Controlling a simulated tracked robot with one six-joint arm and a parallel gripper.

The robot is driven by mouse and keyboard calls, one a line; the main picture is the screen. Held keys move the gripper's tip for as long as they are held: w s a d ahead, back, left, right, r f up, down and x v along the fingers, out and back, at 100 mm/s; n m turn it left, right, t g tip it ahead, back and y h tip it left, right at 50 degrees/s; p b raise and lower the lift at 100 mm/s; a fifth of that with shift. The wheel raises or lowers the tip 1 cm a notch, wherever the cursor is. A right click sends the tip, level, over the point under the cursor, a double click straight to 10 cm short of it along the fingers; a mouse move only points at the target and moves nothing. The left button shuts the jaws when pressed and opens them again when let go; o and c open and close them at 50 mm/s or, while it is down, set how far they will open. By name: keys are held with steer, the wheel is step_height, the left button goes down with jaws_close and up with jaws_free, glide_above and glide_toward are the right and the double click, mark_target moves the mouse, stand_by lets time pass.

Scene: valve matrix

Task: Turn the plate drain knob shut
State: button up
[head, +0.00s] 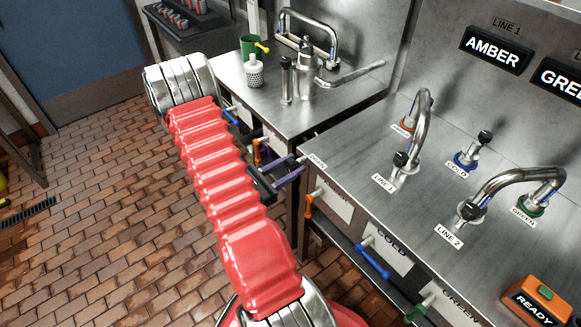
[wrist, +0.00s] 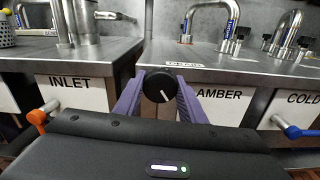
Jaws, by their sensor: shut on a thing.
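The drain knob (wrist: 155,84) is round and black with a white pointer line, below a small label that seems to read DRAIN on the counter's front edge. Its pointer slants down to the right in the wrist view. My gripper (wrist: 160,92) has its purple fingers on the left and right sides of the knob, shut on it. In the head view my gripper (head: 287,171) is at the front edge of the counter, near the small label (head: 317,161). The knob cannot be made out there.
An orange handle (wrist: 43,115) by the INLET plate (wrist: 75,92) is to the left. The AMBER plate (wrist: 222,104) and a blue handle (wrist: 300,131) by the COLD plate are to the right. Metal taps (head: 420,125) stand on the counter (head: 345,135). The brick floor (head: 100,225) at left is open.

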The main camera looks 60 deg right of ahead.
steer(key=m, duration=0.6)
steer(key=shift+w+m, duration=0.15)
steer(key=shift+m, duration=0.15)
stand_by(0.3)
steer(key=o, duration=1)
steer(key=shift+o, duration=0.2)
steer(key=v, duration=1.3)
steer(key=shift+a, duration=0.35)
steer(key=shift+w, duration=0.15)
